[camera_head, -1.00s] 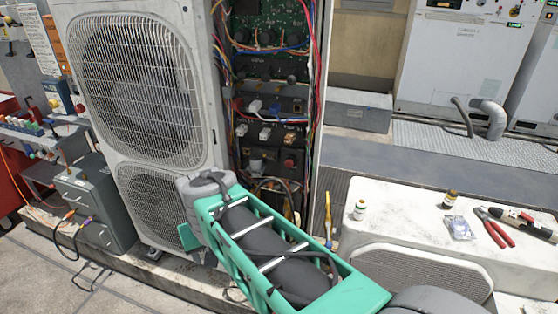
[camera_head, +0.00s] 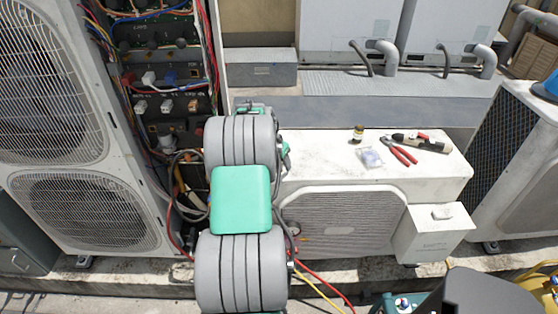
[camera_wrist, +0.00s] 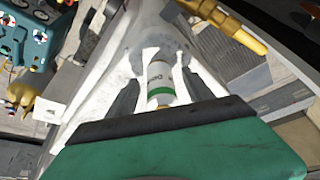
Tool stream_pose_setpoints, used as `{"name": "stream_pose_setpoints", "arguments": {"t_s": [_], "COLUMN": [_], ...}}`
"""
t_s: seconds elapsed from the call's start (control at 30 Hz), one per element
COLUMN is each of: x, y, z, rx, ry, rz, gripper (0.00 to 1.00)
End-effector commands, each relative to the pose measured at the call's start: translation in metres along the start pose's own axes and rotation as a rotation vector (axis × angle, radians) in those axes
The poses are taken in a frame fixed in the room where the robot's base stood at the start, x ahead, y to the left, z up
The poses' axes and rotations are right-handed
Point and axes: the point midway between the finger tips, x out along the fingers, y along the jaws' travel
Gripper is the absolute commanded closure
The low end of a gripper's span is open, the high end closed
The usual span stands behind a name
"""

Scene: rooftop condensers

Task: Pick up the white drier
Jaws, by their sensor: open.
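The white drier (camera_wrist: 160,84), a small white cylinder with a green band and brassy end, shows in the wrist view. It lies between the two fingers of my gripper (camera_wrist: 160,62), with the white unit top (camera_wrist: 90,107) around it. The fingers are apart, one on each side of it; I cannot tell whether either touches it. In the head view the drier is hidden behind my arm, and only a bit of my green gripper (camera_head: 250,107) shows past the grey wrist.
A tall condenser (camera_head: 85,220) with open wiring stands on the left. Hoses hang near my arm.

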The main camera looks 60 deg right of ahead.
Motion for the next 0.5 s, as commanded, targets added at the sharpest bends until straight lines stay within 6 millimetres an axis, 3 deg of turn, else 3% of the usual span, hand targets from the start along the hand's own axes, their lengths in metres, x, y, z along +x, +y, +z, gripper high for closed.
{"name": "stream_pose_setpoints", "arguments": {"t_s": [0.23, 0.5], "x": [0.0043, 0.0041], "y": [-0.0002, -0.0002], "z": [0.0000, 0.0001], "rx": [-0.001, -0.001], "ry": [0.000, 0.000], "rz": [-0.001, -0.001], "gripper": [0.40, 0.62]}}
